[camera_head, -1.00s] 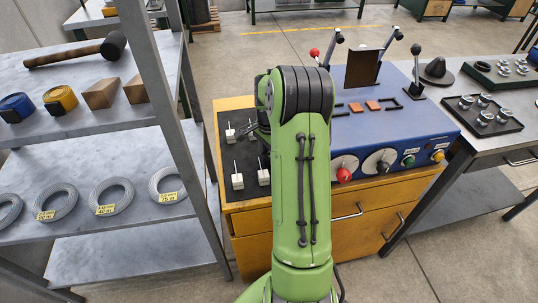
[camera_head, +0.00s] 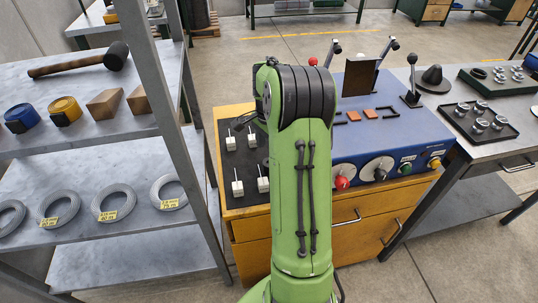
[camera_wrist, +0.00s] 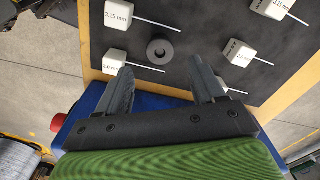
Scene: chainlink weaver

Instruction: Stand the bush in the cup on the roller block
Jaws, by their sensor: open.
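The bush (camera_wrist: 160,50) is a short dark grey ring with a round hole. It lies flat on a black mat (camera_wrist: 190,22) in the wrist view, just beyond my gripper (camera_wrist: 161,72). My gripper is open, with nothing between its fingers. The bush is near the line of the gap between the fingertips, slightly left of its middle. In the head view my green arm hides most of the gripper, and I cannot make out the bush there. I cannot pick out the cup or the roller block with certainty in either view.
Several white labelled blocks with thin rods (camera_wrist: 118,16) stand around the bush, some close to my fingers. A blue console (camera_head: 400,142) with levers, knobs and small orange pieces (camera_head: 370,113) stands right of the mat. A metal shelf (camera_head: 90,150) is at left.

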